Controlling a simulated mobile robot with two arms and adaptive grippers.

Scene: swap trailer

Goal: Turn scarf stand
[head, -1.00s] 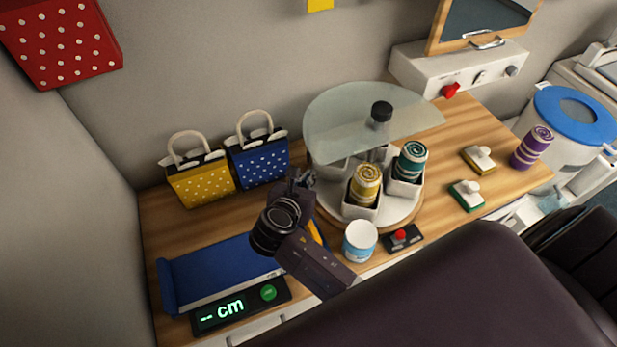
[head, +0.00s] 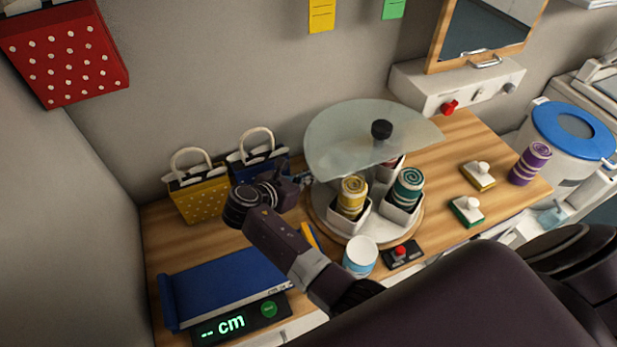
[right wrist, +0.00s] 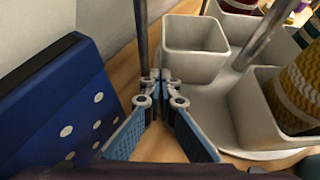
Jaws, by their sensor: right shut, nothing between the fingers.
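The round scarf stand (head: 327,224) has white cups under a half-round glass cover (head: 350,135) with a black knob. A yellow rolled scarf (head: 352,196) stands in a front cup, a teal one (head: 408,187) in the cup to its right. A red scarf (head: 393,163) partly shows behind. My right gripper (head: 303,178) is at the stand's left side. In the right wrist view its fingers (right wrist: 162,84) are shut and empty, close beside an empty white cup (right wrist: 195,47) and a thin metal rod (right wrist: 140,35); contact is unclear. My left gripper is not in view.
Yellow (head: 202,200) and blue (head: 262,165) dotted bags stand left of the stand. A blue board (head: 225,285), a display reading "-- cm" (head: 235,322), a white tin (head: 360,256) and a red-button box (head: 402,252) are in front.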

